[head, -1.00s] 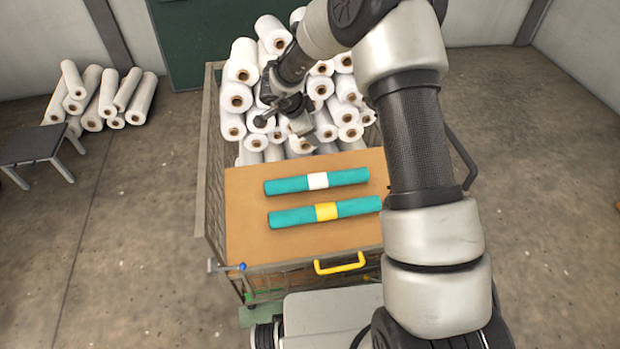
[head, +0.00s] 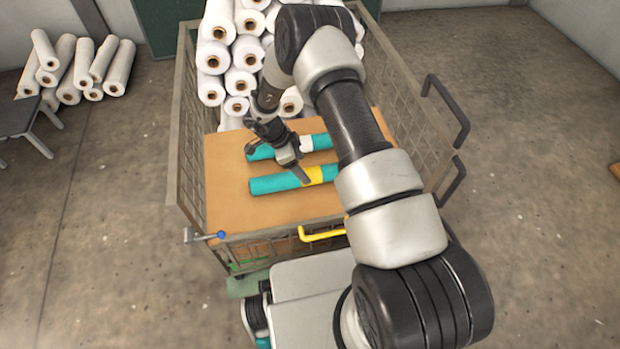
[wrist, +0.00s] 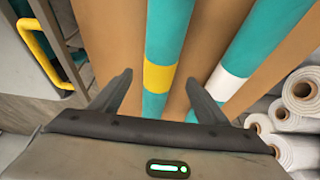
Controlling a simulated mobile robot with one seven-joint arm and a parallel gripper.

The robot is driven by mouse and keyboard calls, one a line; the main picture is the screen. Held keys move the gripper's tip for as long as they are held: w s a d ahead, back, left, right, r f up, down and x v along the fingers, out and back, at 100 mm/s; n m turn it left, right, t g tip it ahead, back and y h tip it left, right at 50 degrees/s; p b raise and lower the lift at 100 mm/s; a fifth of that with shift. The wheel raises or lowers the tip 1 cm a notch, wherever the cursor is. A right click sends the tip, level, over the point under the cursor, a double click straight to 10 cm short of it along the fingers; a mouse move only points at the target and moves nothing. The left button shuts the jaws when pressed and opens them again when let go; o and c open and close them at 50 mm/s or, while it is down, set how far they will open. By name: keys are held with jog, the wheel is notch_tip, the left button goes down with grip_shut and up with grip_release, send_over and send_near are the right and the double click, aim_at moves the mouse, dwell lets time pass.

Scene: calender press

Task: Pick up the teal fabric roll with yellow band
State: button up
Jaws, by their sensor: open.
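The teal fabric roll with a yellow band (head: 270,185) lies on a brown board, partly hidden by my arm at its right end in the head view. In the wrist view this roll (wrist: 161,76) runs between my two fingers, its yellow band close to the fingertips. A second teal roll with a white band (head: 322,141) lies behind it, parallel and partly hidden by my gripper. In the wrist view that roll (wrist: 228,82) is at the right finger's side. My gripper (head: 279,164) is open and empty above the rolls; its exact height is unclear.
The brown board (head: 228,207) sits in a mesh cart (head: 188,160) with a yellow handle (head: 322,236) at the front. White rolls (head: 240,54) are stacked behind the board. More white rolls (head: 70,68) and a grey table (head: 18,118) stand at the left.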

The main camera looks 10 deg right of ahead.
aim_at(306, 171)
jog(key=b+x, duration=0.2)
jog(key=x, duration=0.4)
jog(key=shift+s, duration=0.1)
jog(key=shift+r, duration=0.15)
jog(key=c, duration=1.5)
